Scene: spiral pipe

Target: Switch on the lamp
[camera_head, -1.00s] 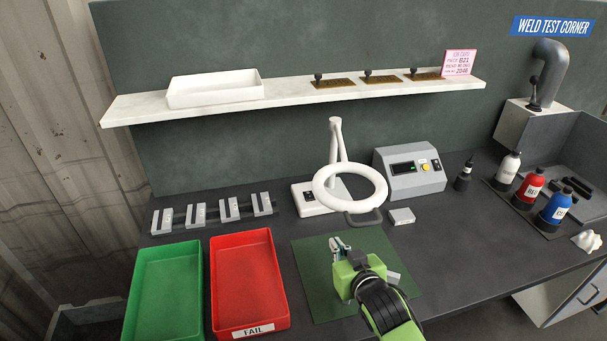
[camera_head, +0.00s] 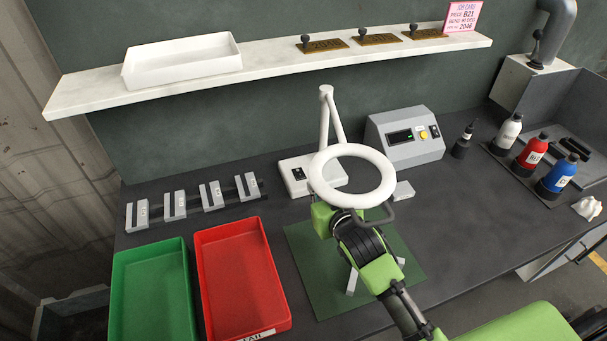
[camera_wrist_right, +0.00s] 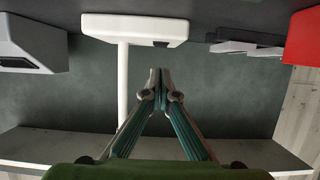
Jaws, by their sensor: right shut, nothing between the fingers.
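The white lamp has a base (camera_head: 329,177) on the bench, a dark switch (camera_head: 298,173) on its left part, a post (camera_head: 332,120) and a ring head (camera_head: 388,180). I cannot tell whether the ring is lit. My right gripper (camera_wrist_right: 160,74) is shut and empty. In the head view its green body is just in front of the base, beside the lower left of the ring; its fingertips are hidden. In the inverted right wrist view the fingertips are just short of the lamp base (camera_wrist_right: 135,28), near a dark patch on its edge. My left gripper is out of view.
A grey control box (camera_head: 405,140) stands right of the lamp. Green (camera_head: 120,285) and red (camera_head: 225,231) trays are at the left, with grey slotted blocks (camera_head: 175,206) behind. A green mat (camera_head: 318,285) lies under my right arm. A shelf (camera_head: 270,63) runs above.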

